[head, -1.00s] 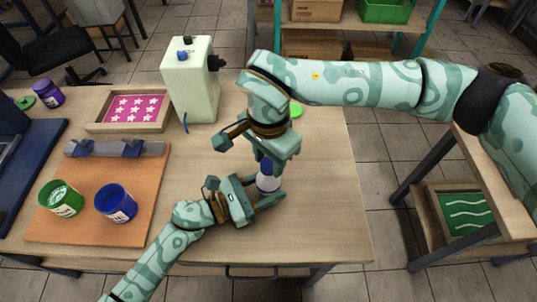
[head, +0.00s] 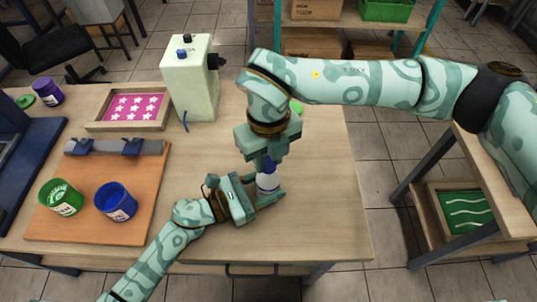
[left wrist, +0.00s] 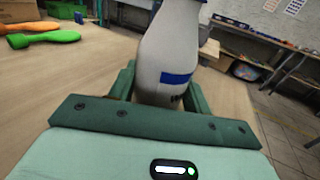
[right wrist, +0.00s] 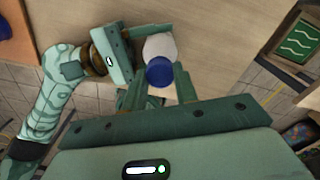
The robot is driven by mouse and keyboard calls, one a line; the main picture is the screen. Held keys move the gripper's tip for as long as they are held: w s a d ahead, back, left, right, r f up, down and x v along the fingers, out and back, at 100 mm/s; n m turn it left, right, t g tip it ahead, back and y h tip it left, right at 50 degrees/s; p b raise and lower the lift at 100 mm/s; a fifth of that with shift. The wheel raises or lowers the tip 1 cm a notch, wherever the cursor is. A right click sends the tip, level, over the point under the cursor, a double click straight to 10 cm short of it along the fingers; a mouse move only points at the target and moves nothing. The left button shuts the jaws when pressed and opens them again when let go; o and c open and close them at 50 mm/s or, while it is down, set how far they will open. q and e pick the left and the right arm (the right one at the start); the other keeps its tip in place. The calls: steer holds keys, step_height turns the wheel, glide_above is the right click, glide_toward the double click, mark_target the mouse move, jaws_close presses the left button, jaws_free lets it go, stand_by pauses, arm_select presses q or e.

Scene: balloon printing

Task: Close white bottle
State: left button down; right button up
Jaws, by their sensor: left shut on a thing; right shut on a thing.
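The white bottle (head: 267,182) stands upright near the table's front right, with a blue band low on its body in the left wrist view (left wrist: 175,78). Its blue cap (right wrist: 160,71) is at the bottle's top; I cannot tell how tightly it sits. My left gripper (head: 262,200) is shut around the bottle's body from the left, low down. My right gripper (head: 267,158) points down from above and is shut on the blue cap, with a finger on each side of it in the right wrist view.
A green jar (head: 62,198) and a blue jar (head: 116,203) stand on an orange board (head: 80,228) at left. A pale green machine (head: 190,85) and a tray of white stars (head: 97,125) are behind. The table right of the bottle is clear.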

steer(key=m, duration=0.3)
steer(key=o, duration=1.1)
steer(key=shift+o, duration=0.2)
step_height(320, 180, up, 12)
arm_select(q)
steer(key=c, duration=0.6)
jaws_free()
